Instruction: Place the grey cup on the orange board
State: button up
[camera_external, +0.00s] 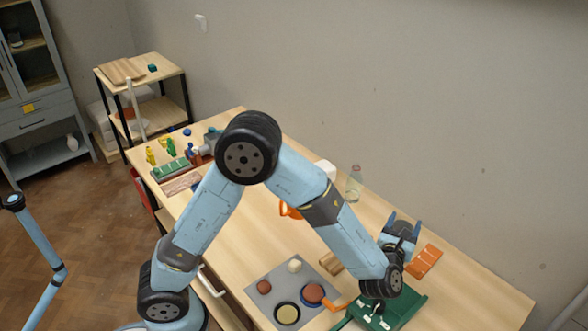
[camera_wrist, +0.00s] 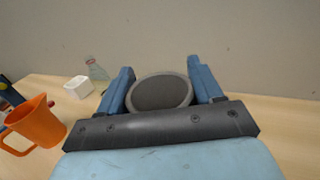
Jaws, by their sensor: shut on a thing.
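The grey cup (camera_wrist: 160,93) shows in the wrist view as a dark grey round face with a lighter rim, between my two blue fingers. My gripper (camera_wrist: 160,85) is shut on it. In the external view my gripper (camera_external: 404,226) is near the right part of the table, just left of the orange board (camera_external: 427,261). The cup is hard to make out there, mostly hidden by my gripper. The board is a small flat orange slab with light marks, and nothing shows on it. The board does not show in the wrist view.
A green tray (camera_external: 410,305) lies in front of my gripper. A grey mat (camera_external: 262,289) with several small items is to its left. A glass bottle (camera_external: 354,184), a white block (camera_wrist: 78,87) and an orange mug (camera_wrist: 36,124) stand further left. The table's right end is clear.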

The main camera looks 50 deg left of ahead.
jog(key=shift+a, duration=0.1)
jog(key=w+d+f, duration=0.1)
jog(key=w+f, duration=0.3)
jog(key=w+d+f, duration=0.2)
jog(key=w+f, duration=0.2)
jog(key=w+d+f, duration=0.2)
jog(key=w+f, duration=0.2)
jog(key=f, duration=0.1)
jog(key=shift+w, duration=0.4)
jog(key=shift+r, duration=0.1)
jog(key=o, duration=1.2)
jog(key=shift+c, duration=0.2)
